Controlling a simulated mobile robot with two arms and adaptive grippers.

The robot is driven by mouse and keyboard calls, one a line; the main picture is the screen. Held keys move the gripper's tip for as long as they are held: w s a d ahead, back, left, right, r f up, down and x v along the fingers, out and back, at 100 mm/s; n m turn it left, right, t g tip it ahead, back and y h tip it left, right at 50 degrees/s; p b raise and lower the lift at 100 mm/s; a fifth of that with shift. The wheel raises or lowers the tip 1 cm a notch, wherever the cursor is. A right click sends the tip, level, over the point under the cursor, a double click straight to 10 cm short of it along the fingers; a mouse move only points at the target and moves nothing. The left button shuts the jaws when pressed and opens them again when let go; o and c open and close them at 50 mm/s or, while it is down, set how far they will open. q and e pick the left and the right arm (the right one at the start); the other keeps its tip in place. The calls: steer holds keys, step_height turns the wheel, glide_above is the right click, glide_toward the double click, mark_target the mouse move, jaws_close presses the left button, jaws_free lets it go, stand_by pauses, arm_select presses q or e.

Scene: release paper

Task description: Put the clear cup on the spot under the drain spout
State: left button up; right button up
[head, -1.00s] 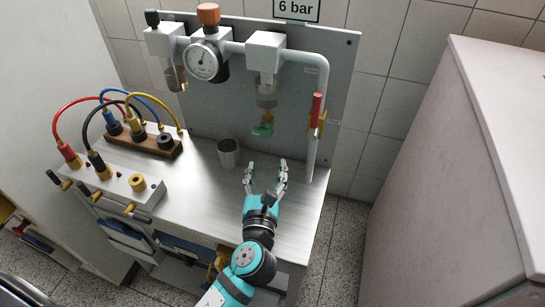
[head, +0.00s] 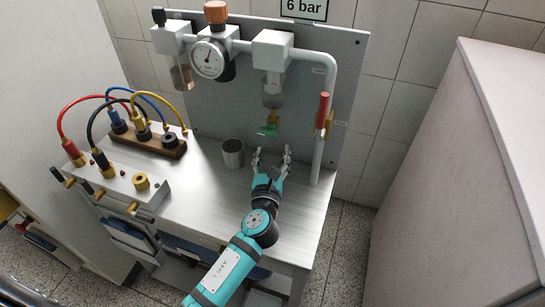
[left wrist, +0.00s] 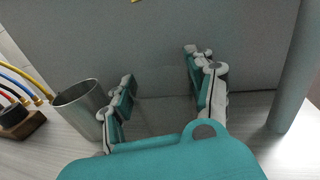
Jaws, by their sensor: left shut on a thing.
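My left gripper (head: 272,153) is over the bench, below and slightly in front of the green drain spout (head: 268,129) of the filter. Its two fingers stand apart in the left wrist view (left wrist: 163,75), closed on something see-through. A faint darker patch between them fits the clear cup (left wrist: 160,115); its outline barely shows. Whether it touches the bench I cannot tell. The spot under the spout is hard to make out behind the gripper. My right gripper is not in view.
A grey metal cup (head: 232,153) stands upright just left of the gripper, and also shows in the left wrist view (left wrist: 80,105). A white vertical pipe with a red-handled valve (head: 323,113) is on the right. Hose blocks (head: 147,139) fill the bench's left. Bare bench (head: 205,200) lies in front.

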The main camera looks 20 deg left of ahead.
arm_select(q)
steer(key=shift+f, duration=0.15)
steer(key=o, duration=1)
steer(key=shift+c, duration=0.2)
steer(key=shift+s, duration=0.25)
steer(key=s, duration=0.3)
steer(key=s+d, duration=0.1)
steer(key=s, duration=0.3)
steer(key=s+d+b, duration=0.1)
steer(key=s, duration=0.3)
steer(key=shift+s+d+r, duration=0.15)
steer(key=shift+s+r, duration=0.05)
